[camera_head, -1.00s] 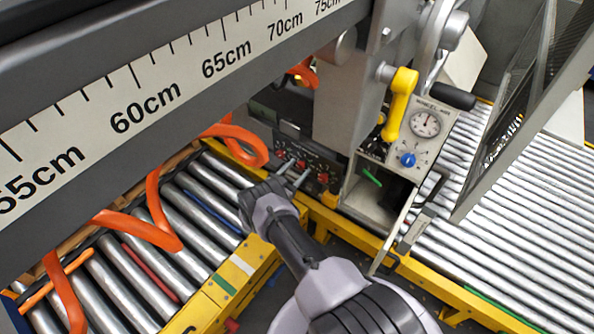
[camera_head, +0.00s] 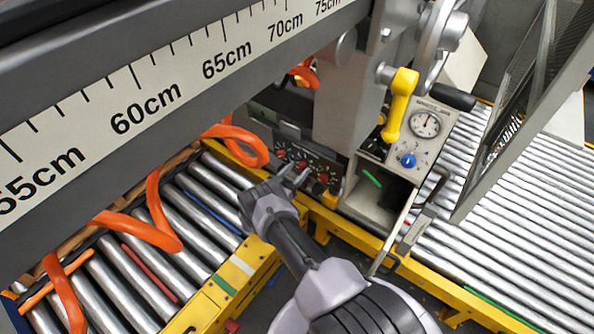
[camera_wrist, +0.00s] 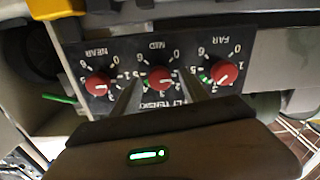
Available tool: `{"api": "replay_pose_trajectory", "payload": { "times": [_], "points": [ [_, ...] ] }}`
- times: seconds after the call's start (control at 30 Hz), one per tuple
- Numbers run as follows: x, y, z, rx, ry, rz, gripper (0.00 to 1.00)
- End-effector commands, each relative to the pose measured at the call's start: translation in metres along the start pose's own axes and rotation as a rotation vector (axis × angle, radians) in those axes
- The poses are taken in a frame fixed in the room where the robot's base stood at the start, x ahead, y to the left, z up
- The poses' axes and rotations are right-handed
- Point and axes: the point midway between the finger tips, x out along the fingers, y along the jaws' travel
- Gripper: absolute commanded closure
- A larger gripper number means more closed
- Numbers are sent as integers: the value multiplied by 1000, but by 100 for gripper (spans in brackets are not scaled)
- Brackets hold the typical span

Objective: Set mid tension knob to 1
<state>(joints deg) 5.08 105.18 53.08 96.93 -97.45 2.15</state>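The tension panel (camera_wrist: 118,55) carries three red knobs labelled near, mid and far. The mid knob (camera_wrist: 160,78) is in the middle of the wrist view, between the near knob (camera_wrist: 98,83) and the far knob (camera_wrist: 224,73). My gripper (camera_wrist: 163,88) is open, with one finger on each side of the mid knob; I cannot tell whether they touch it. The mid knob's pointer is too small to read surely. In the head view, my gripper (camera_head: 294,176) reaches toward the panel (camera_head: 310,160).
A yellow handle (camera_head: 400,105), a gauge (camera_head: 425,124) and a blue knob (camera_head: 408,160) are to the right. Orange hose (camera_head: 150,236) lies over the left rollers. A yellow frame rail (camera_head: 340,228) runs below the panel.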

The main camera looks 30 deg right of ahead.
Motion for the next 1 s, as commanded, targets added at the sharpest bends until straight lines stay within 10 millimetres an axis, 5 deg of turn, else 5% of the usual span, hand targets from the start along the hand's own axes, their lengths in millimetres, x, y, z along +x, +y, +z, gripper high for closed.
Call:
{"api": "replay_pose_trajectory", "payload": {
  "times": [0.37, 0.47, 0.8, 1.0],
  "points": [
    [-6, 0, -1, 0, 0, -1, 46],
    [-26, 0, -3, -1, 0, -4, 46],
    [-134, -1, -3, 0, 1, -5, 46],
    [-169, 0, -1, 1, 1, -2, 46]
  ]
}}
